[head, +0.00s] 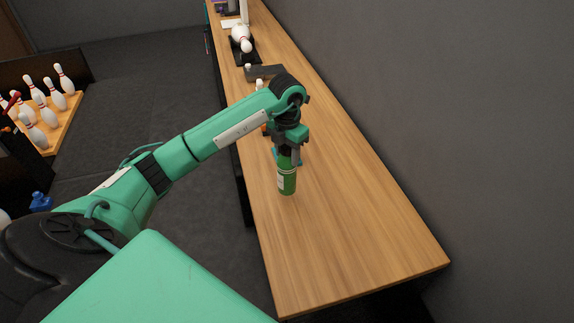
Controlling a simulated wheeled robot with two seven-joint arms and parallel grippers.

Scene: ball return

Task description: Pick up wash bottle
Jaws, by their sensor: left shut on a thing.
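A green bottle (287,181) with a pale label stands upright, or is held upright, over the long wooden counter (345,240); I take it for the wash bottle. My left gripper (287,151) points down from above and is shut on the bottle's upper part. The fingers and wrist hide the top of the bottle. I cannot tell whether its base touches the counter. My right gripper is not in view.
A white bowling pin (241,40) lies on a black stand at the counter's far end, with a dark tray (265,72) nearer. Several pins stand on a wooden deck (66,122) at left. A grey wall borders the counter's right side. The near counter is clear.

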